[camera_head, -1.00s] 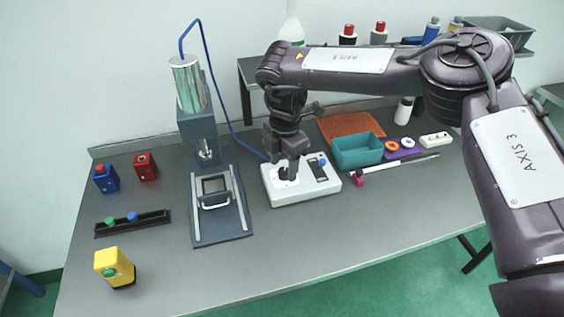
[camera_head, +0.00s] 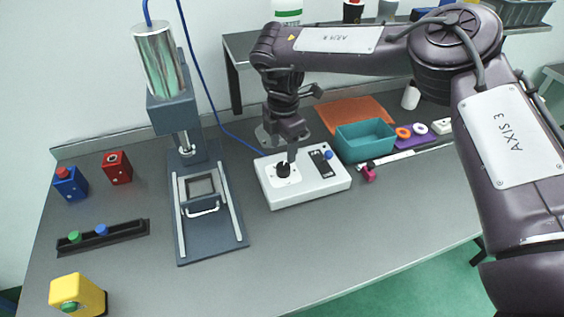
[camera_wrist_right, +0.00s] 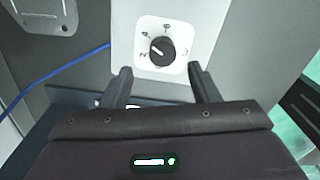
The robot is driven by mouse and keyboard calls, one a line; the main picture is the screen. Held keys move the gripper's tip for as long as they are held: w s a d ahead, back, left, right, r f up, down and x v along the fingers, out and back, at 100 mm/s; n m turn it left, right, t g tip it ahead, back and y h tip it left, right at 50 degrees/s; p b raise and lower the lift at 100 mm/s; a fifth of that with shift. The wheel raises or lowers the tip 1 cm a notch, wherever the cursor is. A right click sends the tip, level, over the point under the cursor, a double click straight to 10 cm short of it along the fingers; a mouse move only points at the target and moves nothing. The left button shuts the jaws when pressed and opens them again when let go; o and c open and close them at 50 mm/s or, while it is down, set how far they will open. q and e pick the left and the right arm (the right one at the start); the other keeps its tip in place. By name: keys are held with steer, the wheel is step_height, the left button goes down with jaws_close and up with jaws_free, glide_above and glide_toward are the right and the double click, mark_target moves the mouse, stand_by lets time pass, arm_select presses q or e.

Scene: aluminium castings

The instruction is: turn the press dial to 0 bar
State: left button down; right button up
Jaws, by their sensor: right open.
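The white control box (camera_head: 326,186) stands on the grey table, with a black round dial (camera_head: 284,170) on a white plate at its left. My left gripper is out of view.
The press (camera_head: 172,120) with its dark base stands left of the box; a blue hose (camera_head: 212,92) runs from it to the box. A teal bin (camera_head: 365,142) and a pink-ended tool (camera_head: 369,173) are close on the right.

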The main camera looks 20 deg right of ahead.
mark_target(284, 166)
steer(key=f, duration=0.3)
steer(key=f+p, duration=0.1)
steer(key=f, duration=0.1)
steer(key=shift+s, duration=0.25)
steer(key=shift+w+f, duration=0.1)
steer(key=shift+f, duration=0.45)
steer(key=shift+c, duration=0.3)
steer(key=c, duration=0.9)
